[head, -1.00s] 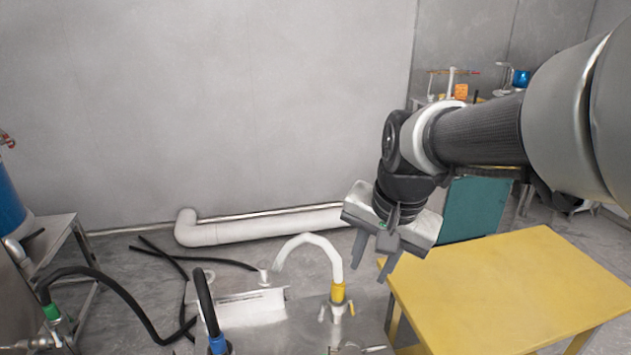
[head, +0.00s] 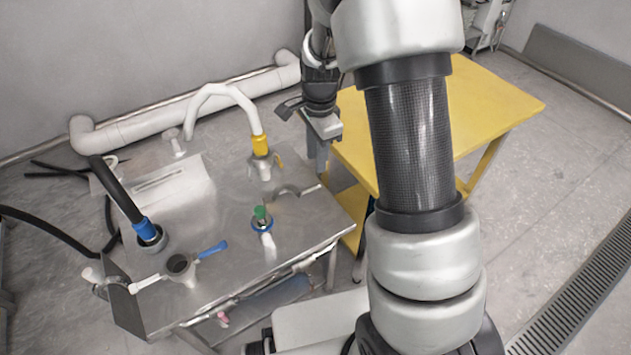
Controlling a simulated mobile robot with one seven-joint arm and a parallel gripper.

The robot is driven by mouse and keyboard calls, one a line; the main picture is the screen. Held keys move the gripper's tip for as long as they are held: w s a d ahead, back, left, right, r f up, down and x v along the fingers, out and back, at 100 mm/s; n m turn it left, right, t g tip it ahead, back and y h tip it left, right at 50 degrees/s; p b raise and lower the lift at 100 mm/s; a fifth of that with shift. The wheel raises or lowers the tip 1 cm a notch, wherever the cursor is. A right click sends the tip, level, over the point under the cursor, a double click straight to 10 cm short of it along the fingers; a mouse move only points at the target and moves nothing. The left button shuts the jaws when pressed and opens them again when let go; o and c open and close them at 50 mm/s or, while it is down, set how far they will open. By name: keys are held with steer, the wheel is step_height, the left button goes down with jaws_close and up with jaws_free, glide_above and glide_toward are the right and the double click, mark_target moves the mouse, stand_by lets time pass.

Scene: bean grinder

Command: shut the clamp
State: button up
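A metal clamp (head: 285,191) with a curved jaw and a straight handle lies low on the steel table, beside a small fitting with a green top and blue ring (head: 262,218). The curved jaw looks swung out, apart from the fitting, though it is small in the head view. My gripper (head: 317,160) points down near the table's right edge, above and to the right of the clamp. It is not seen touching anything. Its fingers overlap from this side, so their gap cannot be judged.
A white hose with a yellow collar (head: 259,146) rises behind the clamp. A black hose with a blue collar (head: 145,229) and a blue-handled valve (head: 211,249) stand on the left of the steel table (head: 225,255). A yellow table (head: 480,110) is at the right, its top clear.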

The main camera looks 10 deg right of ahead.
mark_target(315, 186)
steer(key=f, duration=0.3)
steer(key=f+b, duration=0.1)
steer(key=f, duration=0.3)
steer(key=f+b, duration=0.1)
steer(key=f, duration=0.2)
steer(key=shift+w+f, duration=0.15)
steer(key=shift+w, duration=0.2)
jaws_close()
